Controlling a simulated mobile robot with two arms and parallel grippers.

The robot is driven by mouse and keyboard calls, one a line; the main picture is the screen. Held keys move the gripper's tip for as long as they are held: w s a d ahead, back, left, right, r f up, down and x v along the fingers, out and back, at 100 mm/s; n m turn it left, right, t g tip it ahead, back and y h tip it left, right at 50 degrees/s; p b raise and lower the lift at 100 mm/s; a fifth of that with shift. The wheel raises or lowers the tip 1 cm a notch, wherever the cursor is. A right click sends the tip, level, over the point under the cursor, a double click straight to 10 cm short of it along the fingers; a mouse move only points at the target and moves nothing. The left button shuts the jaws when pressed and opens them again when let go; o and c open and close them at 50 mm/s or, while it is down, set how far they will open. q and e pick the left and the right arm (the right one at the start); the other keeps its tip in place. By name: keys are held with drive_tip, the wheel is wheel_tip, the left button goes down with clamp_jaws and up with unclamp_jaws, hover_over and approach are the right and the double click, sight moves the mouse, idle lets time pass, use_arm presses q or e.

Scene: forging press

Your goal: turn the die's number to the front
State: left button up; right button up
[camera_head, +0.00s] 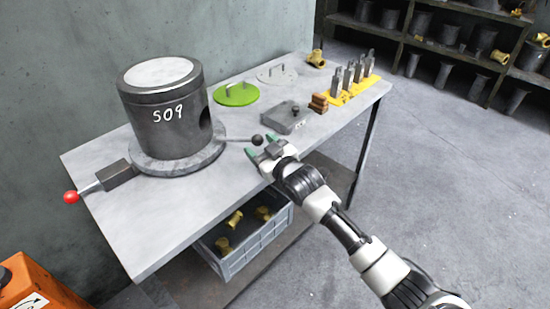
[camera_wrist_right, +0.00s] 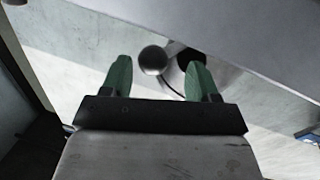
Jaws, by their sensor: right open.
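The die (camera_head: 168,115) is a dark grey cylinder with a pale top and the number 509 in white on the side facing the head camera. A dark round hole shows in its right side. It stands upright on a round grey base plate (camera_head: 150,166). A thin rod (camera_head: 236,139) reaches right from the base to a black ball knob (camera_head: 257,140). My right gripper (camera_head: 260,146) is open, its green fingers around or just short of the knob. In the right wrist view the knob (camera_wrist_right: 153,60) shows between the fingertips; contact cannot be told. My left gripper is out of view.
A red-knobbed lever (camera_head: 71,197) sticks out at the table's left. Behind the knob are a green lid (camera_head: 236,94), a grey block (camera_head: 287,118) and a yellow rack (camera_head: 355,90) of tools. A grey crate (camera_head: 240,250) with brass parts sits below the tabletop.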

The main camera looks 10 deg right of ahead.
drive_tip(key=v, duration=0.8)
